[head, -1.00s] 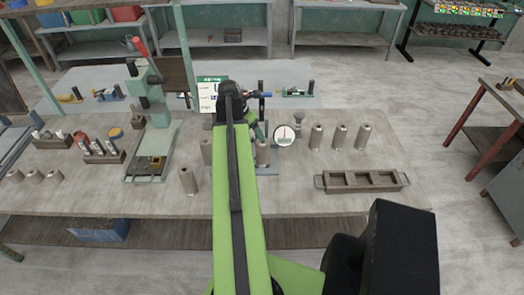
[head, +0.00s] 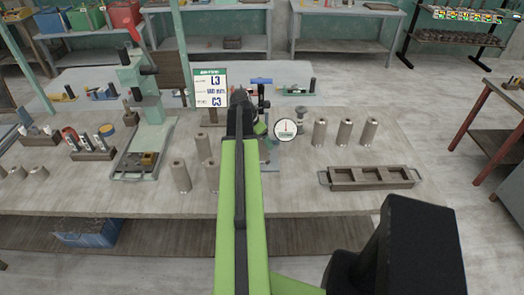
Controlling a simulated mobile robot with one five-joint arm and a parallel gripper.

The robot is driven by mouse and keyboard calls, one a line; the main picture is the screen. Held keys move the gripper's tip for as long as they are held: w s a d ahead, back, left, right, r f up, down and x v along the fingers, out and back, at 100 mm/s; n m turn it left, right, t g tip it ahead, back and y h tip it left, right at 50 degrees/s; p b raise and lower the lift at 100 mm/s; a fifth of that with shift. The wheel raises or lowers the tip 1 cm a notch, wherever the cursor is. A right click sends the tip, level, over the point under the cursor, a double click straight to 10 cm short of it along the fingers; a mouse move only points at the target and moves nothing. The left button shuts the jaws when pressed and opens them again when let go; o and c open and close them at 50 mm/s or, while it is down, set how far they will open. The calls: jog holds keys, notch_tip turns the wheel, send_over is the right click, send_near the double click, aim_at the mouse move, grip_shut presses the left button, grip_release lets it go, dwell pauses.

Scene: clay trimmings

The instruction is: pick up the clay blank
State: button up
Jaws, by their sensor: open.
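Several plain grey-brown cylinders stand upright on the workbench (head: 110,206); I cannot tell which is the clay blank. Three stand in a row at right: one cylinder (head: 319,133), a second cylinder (head: 344,132) and a third cylinder (head: 369,131). Others stand left of my arm: a front cylinder (head: 181,177), one behind it (head: 204,146) and one partly covered by my arm (head: 213,174). My gripper (head: 260,128) is over the bench beside a dial gauge (head: 286,129). It is open, but its fingers are largely hidden by my wrist, and I see nothing held.
A wooden tray with three compartments (head: 370,186) lies at front right. A green press (head: 147,110) stands at left, near tool racks. A sign reading L3 and C3 (head: 210,88) stands behind my arm. Bare bench lies between the right cylinders and the tray.

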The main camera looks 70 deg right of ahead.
jog(key=b+x, duration=0.3)
jog(key=x, duration=0.1)
jog(key=shift+f, duration=0.2)
jog(key=shift+r, duration=0.2)
jog(key=shift+w, duration=0.1)
grip_shut()
